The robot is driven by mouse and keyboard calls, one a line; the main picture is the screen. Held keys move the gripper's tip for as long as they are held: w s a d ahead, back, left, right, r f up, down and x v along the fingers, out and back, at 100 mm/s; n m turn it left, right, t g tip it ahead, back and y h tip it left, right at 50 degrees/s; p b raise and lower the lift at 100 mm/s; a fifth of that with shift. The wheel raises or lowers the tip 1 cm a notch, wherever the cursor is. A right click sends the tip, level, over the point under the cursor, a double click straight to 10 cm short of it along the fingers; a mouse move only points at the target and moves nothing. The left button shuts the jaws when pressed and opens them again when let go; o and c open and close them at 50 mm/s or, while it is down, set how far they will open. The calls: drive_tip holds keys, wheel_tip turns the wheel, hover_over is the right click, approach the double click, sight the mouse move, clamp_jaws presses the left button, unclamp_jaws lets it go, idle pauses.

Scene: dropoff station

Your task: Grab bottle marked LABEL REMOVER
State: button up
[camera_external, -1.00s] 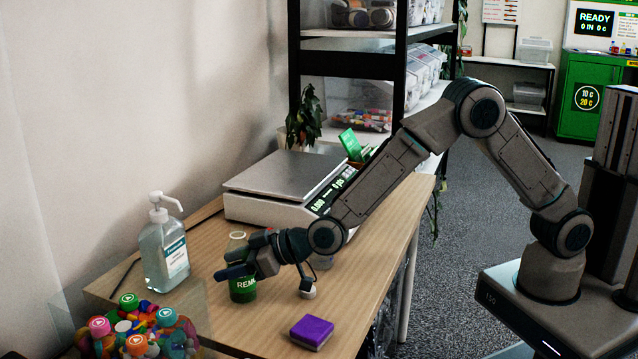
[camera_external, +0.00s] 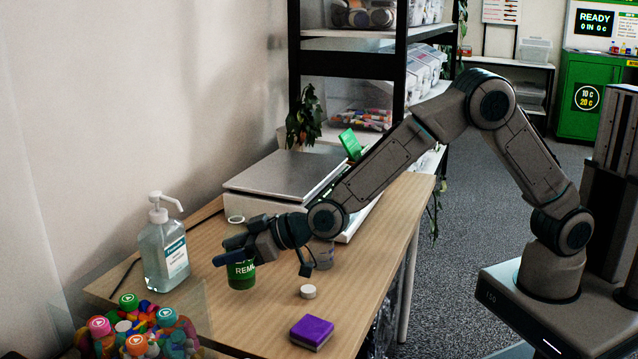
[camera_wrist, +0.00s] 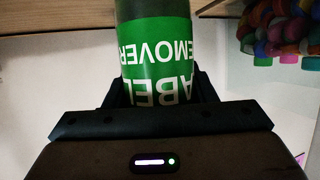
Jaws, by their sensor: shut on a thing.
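The green bottle (camera_external: 242,276) is upright near the left part of the table, its label partly readable as "REMO". In the wrist view the same bottle (camera_wrist: 160,60) shows "LABEL REMOVER" upside down, between the two fingers. My gripper (camera_external: 236,252) is shut on the bottle from the side and hides its middle in the external view. The bottle's pale top (camera_external: 236,219) shows above the fingers. Its base appears to be a little above the table.
A clear pump bottle (camera_external: 165,250) stands just left of the bottle. A box of colourful caps (camera_external: 140,335) is at the front left. A scale (camera_external: 285,172) is behind.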

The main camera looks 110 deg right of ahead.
drive_tip(key=s+d+r+b, duration=0.1)
drive_tip(key=s+d+r, duration=0.6)
drive_tip(key=s+d, duration=0.1)
drive_tip(key=shift+s+r, duration=0.25)
drive_tip(key=shift+r, duration=0.1)
idle(0.4)
drive_tip(key=shift+r, duration=0.1)
idle(0.4)
